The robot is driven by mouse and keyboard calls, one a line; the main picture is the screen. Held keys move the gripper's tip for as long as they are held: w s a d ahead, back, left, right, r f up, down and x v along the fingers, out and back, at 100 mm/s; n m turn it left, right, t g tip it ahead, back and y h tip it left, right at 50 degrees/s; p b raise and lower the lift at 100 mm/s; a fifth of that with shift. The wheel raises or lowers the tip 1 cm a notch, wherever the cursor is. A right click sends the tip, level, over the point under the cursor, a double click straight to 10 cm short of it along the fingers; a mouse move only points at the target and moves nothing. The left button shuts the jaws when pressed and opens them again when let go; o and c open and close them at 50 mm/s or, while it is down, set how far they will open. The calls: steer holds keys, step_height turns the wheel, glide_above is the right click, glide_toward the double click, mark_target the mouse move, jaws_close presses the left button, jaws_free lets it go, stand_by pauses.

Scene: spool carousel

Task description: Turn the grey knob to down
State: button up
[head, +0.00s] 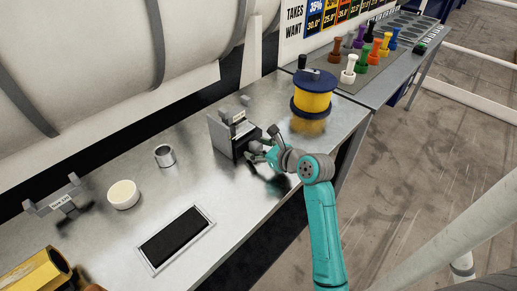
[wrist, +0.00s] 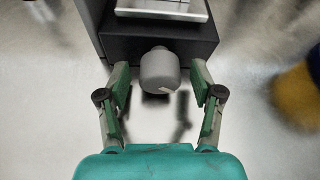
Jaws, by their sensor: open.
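The grey knob (wrist: 159,70) sticks out from the front of a dark box (wrist: 120,45) with a light top, in the wrist view. It carries a small pale mark at its lower right. My gripper (wrist: 159,76) is open, with one green-padded finger on each side of the knob and a gap on both sides. In the head view the box (head: 228,130) stands on the metal table, and my gripper (head: 260,147) is at its right face. The knob is hard to make out there behind my fingers.
A yellow spool (head: 313,92) stands close behind my gripper. A metal cup (head: 165,156), a white round tub (head: 123,194) and a framed black panel (head: 176,239) are on the table (head: 225,200). Several coloured pegs stand on the far table. A large white cylinder runs along the back.

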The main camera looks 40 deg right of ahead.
steer(key=v, duration=1.2)
steer(key=shift+w+a, duration=0.1)
steer(key=shift+a, duration=0.05)
